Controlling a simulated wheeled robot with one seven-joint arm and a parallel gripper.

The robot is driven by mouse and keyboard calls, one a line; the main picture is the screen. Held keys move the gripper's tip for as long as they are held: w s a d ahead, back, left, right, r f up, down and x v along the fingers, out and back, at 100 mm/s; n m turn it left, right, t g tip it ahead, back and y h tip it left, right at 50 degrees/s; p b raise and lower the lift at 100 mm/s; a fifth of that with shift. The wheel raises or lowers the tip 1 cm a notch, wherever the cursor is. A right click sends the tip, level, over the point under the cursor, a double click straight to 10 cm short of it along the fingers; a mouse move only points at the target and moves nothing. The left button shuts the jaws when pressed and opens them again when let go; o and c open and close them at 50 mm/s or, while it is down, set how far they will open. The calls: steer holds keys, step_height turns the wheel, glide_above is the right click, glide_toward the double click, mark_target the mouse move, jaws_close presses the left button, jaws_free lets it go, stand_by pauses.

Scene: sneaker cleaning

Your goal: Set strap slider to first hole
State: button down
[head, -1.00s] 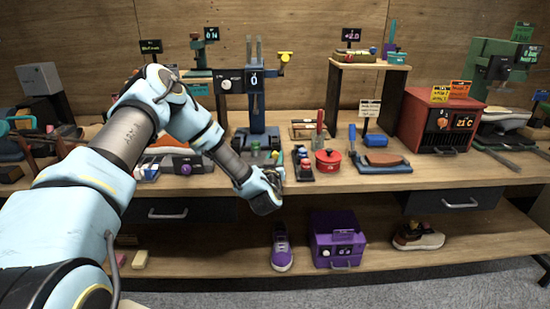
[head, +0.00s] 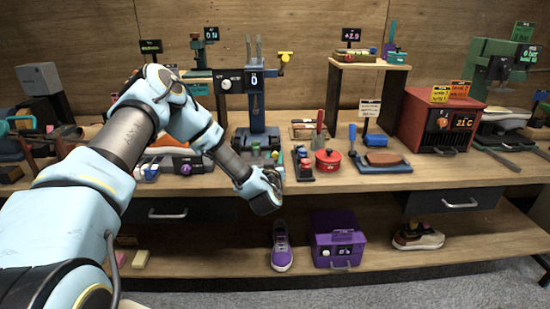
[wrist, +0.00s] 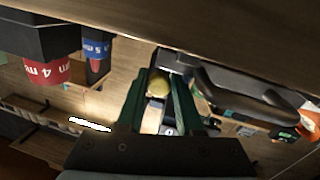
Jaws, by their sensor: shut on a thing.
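In the wrist view my gripper's two dark green fingers (wrist: 158,100) reach forward and are shut on a small yellow round piece (wrist: 158,85) between their tips. A dark, rounded fixture (wrist: 240,90) lies just to the right of the fingers. In the head view my gripper is hidden behind my arm's last link, at the table's front edge below the blue stand (head: 257,110). I cannot clearly make out the strap slider or its holes; whether the yellow piece belongs to it cannot be told.
In the head view a red pot (head: 328,160) and a brown block on a blue board (head: 383,160) stand to the right. A purple box (head: 337,240) is on the shelf below.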

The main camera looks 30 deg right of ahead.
steer(key=shift+s+d+f+b, duration=0.1)
steer(key=shift+s+d+b, duration=0.25)
steer(key=shift+d, duration=0.3)
steer(key=shift+s+d+f+b, duration=0.1)
steer(key=shift+s+d+b, duration=0.15)
steer(key=shift+d+b, duration=0.25)
steer(key=shift+s+d+r, duration=0.15)
steer(key=shift+d+r, duration=0.1)
steer(key=shift+d, duration=0.2)
steer(key=c, duration=0.6)
jaws_free()
steer(key=shift+s, duration=0.1)
